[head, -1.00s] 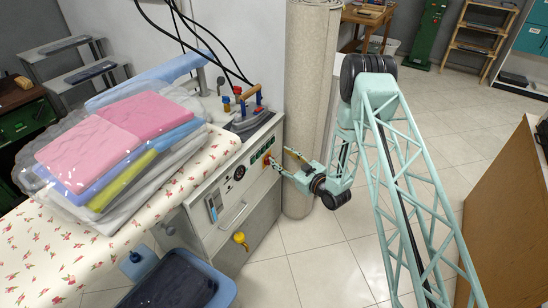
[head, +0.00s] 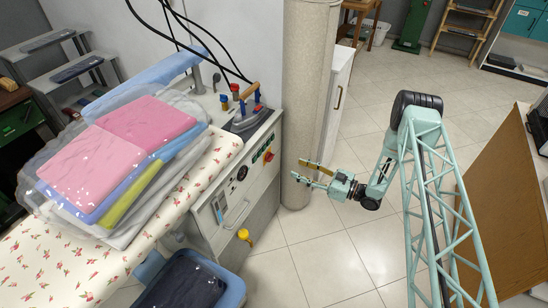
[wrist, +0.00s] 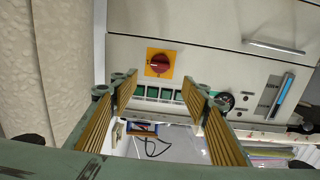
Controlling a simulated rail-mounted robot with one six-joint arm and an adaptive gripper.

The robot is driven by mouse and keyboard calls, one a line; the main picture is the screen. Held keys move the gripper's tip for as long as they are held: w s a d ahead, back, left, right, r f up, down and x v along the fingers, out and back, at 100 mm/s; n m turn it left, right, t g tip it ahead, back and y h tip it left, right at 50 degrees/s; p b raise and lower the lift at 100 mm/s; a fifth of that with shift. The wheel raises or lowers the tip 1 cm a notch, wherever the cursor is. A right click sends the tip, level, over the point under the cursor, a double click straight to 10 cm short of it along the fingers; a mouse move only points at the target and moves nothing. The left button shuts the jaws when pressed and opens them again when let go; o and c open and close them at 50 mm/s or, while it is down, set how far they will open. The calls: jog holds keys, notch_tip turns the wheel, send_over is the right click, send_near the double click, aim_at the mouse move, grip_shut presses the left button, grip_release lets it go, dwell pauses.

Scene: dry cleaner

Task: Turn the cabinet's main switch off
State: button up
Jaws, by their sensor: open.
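The main switch (wrist: 160,64) is a red rotary knob on a yellow plate, on the cabinet's light front panel. In the head view the switch (head: 268,155) sits near the right end of the cabinet front (head: 232,202). My gripper (head: 304,170) is open and empty, to the right of the switch and clear of the panel. In the wrist view my gripper (wrist: 158,88) has its two ribbed fingers spread apart, with the knob seen between and beyond them. The knob's pointer direction is too small to tell.
A row of green buttons (wrist: 168,94) and a round black gauge (wrist: 224,101) are close to the switch. A beige column (head: 308,95) stands right behind the cabinet's end. An iron (head: 248,118) rests on top.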

aim_at(272, 158)
dwell(0.4)
jog(key=shift+b+x, duration=0.65)
jog(key=shift+x, duration=6.25)
jog(key=shift+c, duration=0.2)
jog(key=c, duration=0.8)
